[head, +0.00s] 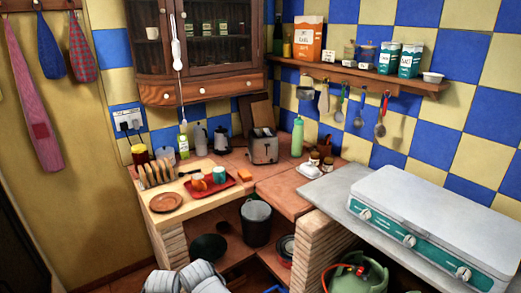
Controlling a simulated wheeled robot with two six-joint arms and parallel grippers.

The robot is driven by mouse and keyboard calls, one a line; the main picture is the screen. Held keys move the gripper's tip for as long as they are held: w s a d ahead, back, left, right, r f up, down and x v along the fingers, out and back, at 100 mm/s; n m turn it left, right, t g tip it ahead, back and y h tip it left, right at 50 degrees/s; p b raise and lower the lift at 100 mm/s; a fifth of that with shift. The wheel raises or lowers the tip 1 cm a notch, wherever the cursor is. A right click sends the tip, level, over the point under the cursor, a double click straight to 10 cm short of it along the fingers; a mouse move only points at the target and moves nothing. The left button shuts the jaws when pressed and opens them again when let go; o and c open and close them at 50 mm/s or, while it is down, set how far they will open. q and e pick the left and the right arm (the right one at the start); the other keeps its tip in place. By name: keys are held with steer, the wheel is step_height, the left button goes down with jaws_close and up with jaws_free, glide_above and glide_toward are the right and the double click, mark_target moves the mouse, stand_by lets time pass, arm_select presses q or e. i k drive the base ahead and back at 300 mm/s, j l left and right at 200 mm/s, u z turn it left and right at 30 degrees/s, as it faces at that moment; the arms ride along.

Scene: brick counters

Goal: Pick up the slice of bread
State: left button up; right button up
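Several tan, upright slice-like pieces (157,174) stand in a row at the left end of the counter; they look like bread slices in a rack, but they are small and I cannot be sure. A small flat orange-brown piece (245,175) lies alone on the counter right of the red tray; I cannot tell whether it is bread. A metal toaster (264,149) stands at the back; its slots are too small to read. Neither gripper shows in the head view. Only pale grey rounded parts, apparently mine, show at the bottom edge.
A red tray (228,187) with cups and a brown plate (166,203) sit on the left counter (190,216). A green bottle (297,137) stands right of the toaster. A closed stove (430,215) fills the right counter. A dark bin (256,224) stands below.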

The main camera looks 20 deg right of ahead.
mark_target(168, 167)
steer(key=i+l+u, duration=0.15)
steer(key=i+l, duration=0.15)
steer(key=i+l+u, duration=0.35)
steer(key=l, duration=0.3)
steer(key=i+l+u, duration=0.15)
steer(key=i+l, duration=0.2)
steer(key=i+l+u, duration=0.15)
steer(key=l, duration=0.35)
